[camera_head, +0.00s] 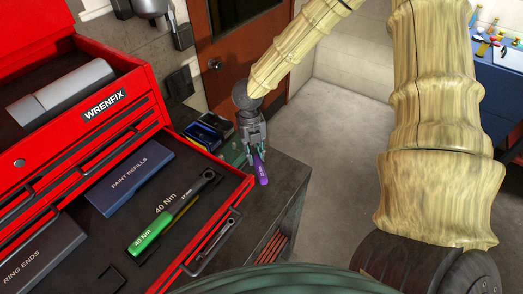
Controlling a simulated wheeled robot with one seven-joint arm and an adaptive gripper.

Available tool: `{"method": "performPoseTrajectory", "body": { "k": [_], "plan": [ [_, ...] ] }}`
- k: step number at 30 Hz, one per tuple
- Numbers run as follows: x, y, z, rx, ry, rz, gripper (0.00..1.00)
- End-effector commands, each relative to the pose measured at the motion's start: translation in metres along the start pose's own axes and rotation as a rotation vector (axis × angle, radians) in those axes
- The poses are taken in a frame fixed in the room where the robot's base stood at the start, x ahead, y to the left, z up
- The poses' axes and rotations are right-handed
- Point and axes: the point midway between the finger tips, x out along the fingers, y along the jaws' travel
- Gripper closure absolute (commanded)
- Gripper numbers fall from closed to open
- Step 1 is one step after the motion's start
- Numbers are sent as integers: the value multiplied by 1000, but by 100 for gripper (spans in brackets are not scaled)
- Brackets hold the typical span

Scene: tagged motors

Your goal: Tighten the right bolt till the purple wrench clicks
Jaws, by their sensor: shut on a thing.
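My gripper (256,151) is shut on the purple wrench (262,172), just above the dark workbench beside the red tool chest. The purple wrench hangs below the fingers with its handle end pointing down and toward me. The rest of the wrench is hidden by the fingers. I cannot make out the right bolt or any motor in this view. I cannot tell whether the wrench touches anything.
The red tool chest (150,82) stands at left with its drawer pulled out. In it lie a green wrench (150,228) marked 40 Nm and a blue paint refills box (128,180). A blue table (495,85) is far right. Open floor (345,130) lies between.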

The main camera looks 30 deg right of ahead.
Motion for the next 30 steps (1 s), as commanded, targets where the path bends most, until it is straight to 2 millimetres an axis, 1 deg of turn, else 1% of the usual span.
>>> {"method": "performPoseTrajectory", "body": {
  "k": [8,19,30],
  "plan": [
    [0,2,0,10,0,1,100],
    [-1,19,2,153,2,16,100],
    [-1,21,2,168,2,19,100]
  ]
}}
